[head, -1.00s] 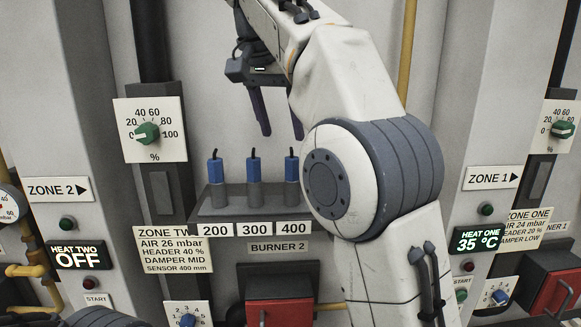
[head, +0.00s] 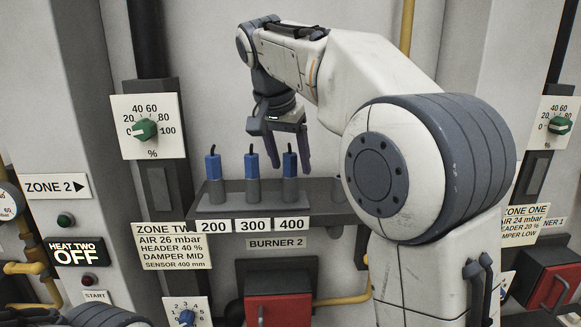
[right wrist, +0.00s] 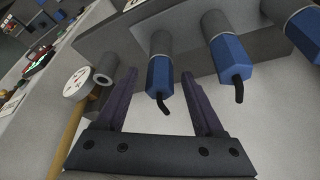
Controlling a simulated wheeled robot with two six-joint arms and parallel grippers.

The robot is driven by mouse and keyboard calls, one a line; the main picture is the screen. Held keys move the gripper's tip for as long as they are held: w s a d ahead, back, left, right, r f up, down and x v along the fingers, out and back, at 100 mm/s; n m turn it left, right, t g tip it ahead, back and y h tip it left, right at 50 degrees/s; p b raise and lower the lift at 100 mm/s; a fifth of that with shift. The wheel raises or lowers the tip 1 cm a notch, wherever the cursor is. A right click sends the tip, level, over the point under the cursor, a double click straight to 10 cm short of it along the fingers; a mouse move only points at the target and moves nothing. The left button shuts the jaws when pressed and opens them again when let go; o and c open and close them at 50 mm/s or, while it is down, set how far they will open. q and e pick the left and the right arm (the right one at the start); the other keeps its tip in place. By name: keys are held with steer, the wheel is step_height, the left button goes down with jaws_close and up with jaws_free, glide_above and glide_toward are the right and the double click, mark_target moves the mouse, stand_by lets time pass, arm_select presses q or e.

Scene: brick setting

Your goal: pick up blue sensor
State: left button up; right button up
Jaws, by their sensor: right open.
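Three blue sensors with black cable stubs stand upright in grey holders on a wall shelf. They are the blue sensor over the 200 label (head: 213,167), the one over 300 (head: 251,166) and the one over 400 (head: 290,165). My right gripper (head: 289,164) is open and points down at the 400 sensor, with its fingers to either side of it in the picture. In the right wrist view, this sensor (right wrist: 160,76) shows between the open fingers (right wrist: 157,76), with gaps on both sides. The other two sensors are to the right there. My left gripper is not in view.
The grey shelf (head: 222,207) carries the 200, 300 and 400 labels. A ZONE TWO card (head: 172,246) hangs at its lower left. A red burner box (head: 279,309) is below. A green dial (head: 146,130) is at upper left. My right arm hides the wall at right.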

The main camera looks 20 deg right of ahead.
jaws_close()
stand_by(0.3)
